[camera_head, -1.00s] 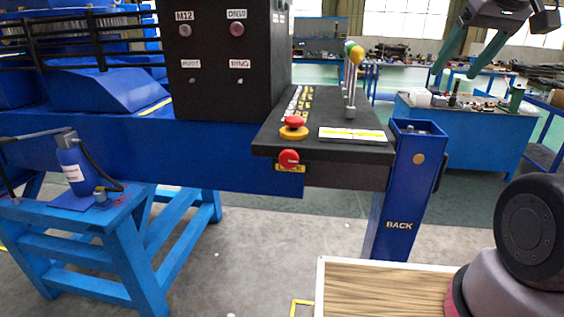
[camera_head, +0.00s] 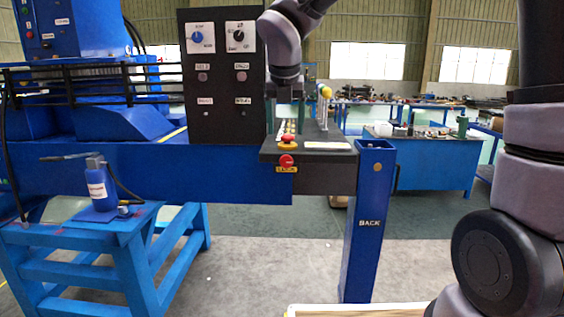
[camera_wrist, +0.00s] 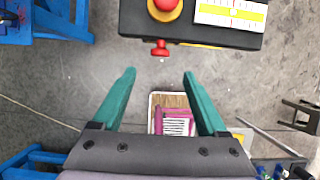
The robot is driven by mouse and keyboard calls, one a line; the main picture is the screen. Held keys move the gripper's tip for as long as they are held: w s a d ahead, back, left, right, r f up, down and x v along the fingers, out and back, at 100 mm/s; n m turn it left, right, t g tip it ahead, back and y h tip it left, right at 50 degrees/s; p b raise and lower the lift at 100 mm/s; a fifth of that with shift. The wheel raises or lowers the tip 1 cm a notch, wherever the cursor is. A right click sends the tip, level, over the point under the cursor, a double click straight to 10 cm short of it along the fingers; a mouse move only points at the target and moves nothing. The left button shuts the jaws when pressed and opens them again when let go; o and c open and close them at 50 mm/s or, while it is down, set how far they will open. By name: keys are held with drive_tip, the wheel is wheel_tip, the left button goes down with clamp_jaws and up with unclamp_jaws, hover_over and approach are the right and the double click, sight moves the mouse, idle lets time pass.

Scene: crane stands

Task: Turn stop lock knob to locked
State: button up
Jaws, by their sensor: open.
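The stop lock knob (camera_head: 286,160) is a small red knob on the front face of the black control console (camera_head: 325,158), above a yellow label reading LOCK. In the wrist view the knob (camera_wrist: 160,48) sticks out from the console's front edge, ahead of my fingertips and roughly centred between them. In the wrist view my gripper (camera_wrist: 159,73) is open and empty, apart from the knob. The knob's exact turn angle is too small to tell.
A red mushroom button on a yellow base (camera_head: 288,141) sits on the console top just above the knob. Levers with coloured balls (camera_head: 325,92) stand behind it. A blue post marked BACK (camera_head: 368,220) is at the right.

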sight(286, 156)
drive_tip(key=x, duration=1)
drive_tip(key=shift+f, duration=0.25)
drive_tip(key=shift+w, duration=0.1)
clamp_jaws()
